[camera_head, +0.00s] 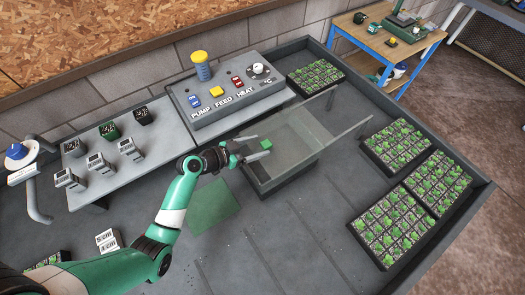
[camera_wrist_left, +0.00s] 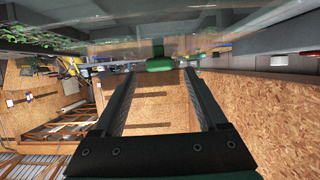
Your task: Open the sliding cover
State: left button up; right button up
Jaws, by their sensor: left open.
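The sliding cover (camera_head: 305,130) is a clear pane on the grey box of the mixer, right of my left gripper. Its small green handle (camera_head: 266,144) is at its left end. My left gripper (camera_head: 262,148) is open, with one finger on each side of the handle. In the left wrist view the green handle (camera_wrist_left: 160,63) is just beyond and between the two fingertips, with the clear cover (camera_wrist_left: 215,47) around it. I cannot tell whether a finger touches the handle. My right gripper is not in view.
A control panel (camera_head: 222,112) with PUMP, FEED and HEAT buttons stands behind the gripper. Seedling trays (camera_head: 395,217) lie to the right. A bench (camera_head: 150,170) with small devices is at the left.

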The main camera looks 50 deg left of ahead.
pick_arm(q)
jog(key=shift+x, duration=1.4)
jog(key=shift+c, duration=0.3)
grip_shut()
